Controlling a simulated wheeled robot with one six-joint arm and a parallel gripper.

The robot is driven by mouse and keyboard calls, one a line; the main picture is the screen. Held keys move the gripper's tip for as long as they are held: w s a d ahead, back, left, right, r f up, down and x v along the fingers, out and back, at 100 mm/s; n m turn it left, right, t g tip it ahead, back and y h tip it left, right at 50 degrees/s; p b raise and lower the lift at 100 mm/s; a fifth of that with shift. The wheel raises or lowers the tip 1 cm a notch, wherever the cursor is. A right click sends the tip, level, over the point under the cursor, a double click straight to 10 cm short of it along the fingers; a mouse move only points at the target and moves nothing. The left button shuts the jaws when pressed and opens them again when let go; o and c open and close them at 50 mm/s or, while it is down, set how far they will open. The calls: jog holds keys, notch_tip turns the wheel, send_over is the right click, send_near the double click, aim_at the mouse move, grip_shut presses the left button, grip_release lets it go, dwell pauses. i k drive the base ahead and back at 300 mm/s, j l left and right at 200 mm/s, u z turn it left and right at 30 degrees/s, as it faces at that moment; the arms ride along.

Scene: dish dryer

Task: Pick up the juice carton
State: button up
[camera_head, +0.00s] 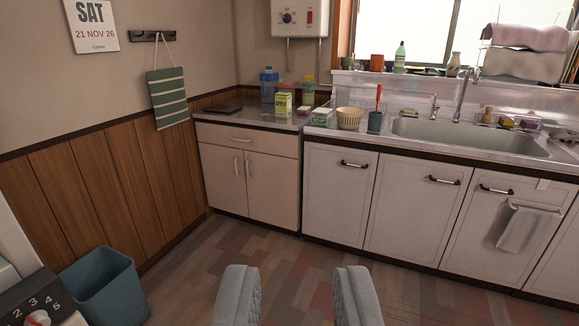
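The juice carton (283,105) is a small green and pale box with lettering on its front.
A bin (104,288) stands at lower left. The middle floor is clear.

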aim_at(283, 100)
jog(key=i+l+u, duration=0.1)
jog(key=i+l, duration=0.15)
jog(key=i, duration=0.3)
jog(key=i+l+u, duration=0.1)
jog(key=i+l, duration=0.15)
jog(key=i, duration=0.25)
jog(key=i+l, duration=0.35)
jog(key=i, duration=0.2)
jog(key=i+l+u, duration=0.15)
jog(key=i+l, duration=0.3)
jog(key=i+l+u, duration=0.1)
jog(key=i+l, duration=0.35)
jog(key=i+l+u, duration=0.15)
jog(key=i+l, duration=0.3)
jog(key=i+l+u, duration=0.15)
jog(key=i+l, duration=0.25)
jog(key=l, duration=0.25)
